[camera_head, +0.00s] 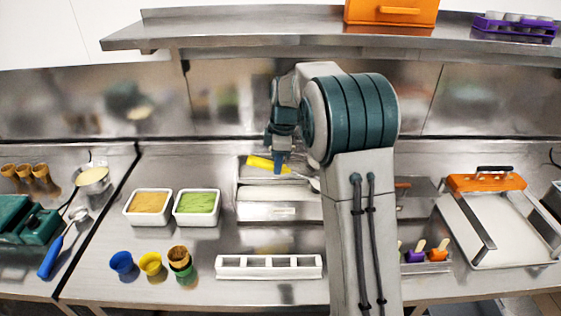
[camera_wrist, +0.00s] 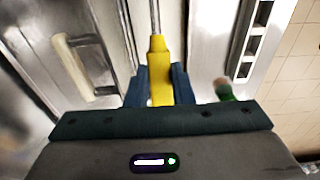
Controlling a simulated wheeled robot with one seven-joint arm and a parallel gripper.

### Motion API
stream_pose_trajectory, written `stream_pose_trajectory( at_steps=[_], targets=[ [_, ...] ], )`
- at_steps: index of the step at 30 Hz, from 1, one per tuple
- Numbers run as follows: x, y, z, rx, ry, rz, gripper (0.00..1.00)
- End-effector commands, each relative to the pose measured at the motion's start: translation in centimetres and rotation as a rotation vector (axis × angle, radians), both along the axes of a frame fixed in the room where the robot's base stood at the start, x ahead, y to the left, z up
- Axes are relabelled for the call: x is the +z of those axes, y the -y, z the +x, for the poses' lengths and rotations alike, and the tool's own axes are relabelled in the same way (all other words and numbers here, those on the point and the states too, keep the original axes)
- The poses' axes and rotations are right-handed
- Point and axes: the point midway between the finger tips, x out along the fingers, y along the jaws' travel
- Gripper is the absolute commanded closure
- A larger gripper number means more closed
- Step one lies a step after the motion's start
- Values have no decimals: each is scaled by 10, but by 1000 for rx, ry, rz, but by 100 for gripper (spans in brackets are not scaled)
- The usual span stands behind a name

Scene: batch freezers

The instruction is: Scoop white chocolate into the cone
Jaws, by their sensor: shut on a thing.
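My gripper (camera_head: 280,160) is shut on the yellow handle of a scoop (camera_head: 262,163), above the steel container at the middle of the counter. In the wrist view the yellow handle (camera_wrist: 158,75) sits between the two blue fingers (camera_wrist: 160,88), and its metal shaft runs out of the top of the picture. The scoop's head is mostly hidden behind my arm in the head view. A brown cone (camera_head: 179,255) stands upright in a green holder (camera_head: 186,276) at the front of the counter. I cannot tell for sure which container holds white chocolate.
Trays of tan (camera_head: 148,206) and green (camera_head: 197,206) ice cream sit left of the steel container (camera_head: 270,210). Blue (camera_head: 121,262) and yellow (camera_head: 151,263) cups stand beside the cone. A white slotted rack (camera_head: 268,266) lies in front. A steel shelf (camera_head: 220,33) hangs above.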

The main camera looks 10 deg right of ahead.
Motion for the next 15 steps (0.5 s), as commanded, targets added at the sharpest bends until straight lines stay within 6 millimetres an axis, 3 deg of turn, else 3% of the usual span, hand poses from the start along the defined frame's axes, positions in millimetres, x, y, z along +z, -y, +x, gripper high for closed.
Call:
stream_pose_trajectory(
  at_steps=[15],
  targets=[
    [30, -22, 4, 6, -11, -38, 100]
  ],
)
